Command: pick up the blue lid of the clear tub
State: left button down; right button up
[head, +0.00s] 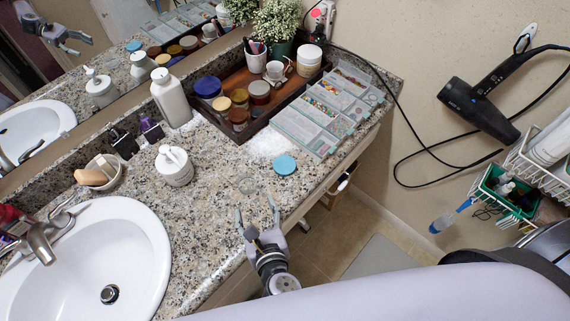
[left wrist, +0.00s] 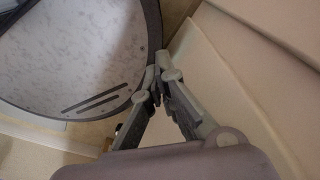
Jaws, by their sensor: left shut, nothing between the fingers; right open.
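The light blue round lid (head: 285,165) lies near the counter's front edge, below the wooden tray. A faint clear round shape, which looks like the clear tub (head: 246,184), is left of and below the lid, apart from it. My right gripper (head: 257,207) is open and empty at the counter's front edge, its fingers pointing toward the clear tub and lid, short of both. My left gripper (left wrist: 160,78) shows in the left wrist view, shut with nothing held. No lid or tub shows there.
A wooden tray (head: 217,132) holds jars, cups and a plant. A compartmented bead box (head: 325,112) stands right of it. A white ribbed jar (head: 174,165) and sink (head: 91,262) are to the left. The hair dryer's black cord (head: 397,130) hangs at right.

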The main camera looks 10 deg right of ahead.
aim_at(283, 165)
jog(key=k+l+u, duration=0.15)
jog(key=u, duration=0.35)
jog(key=k+l+u, duration=0.2)
jog(key=u, duration=0.3)
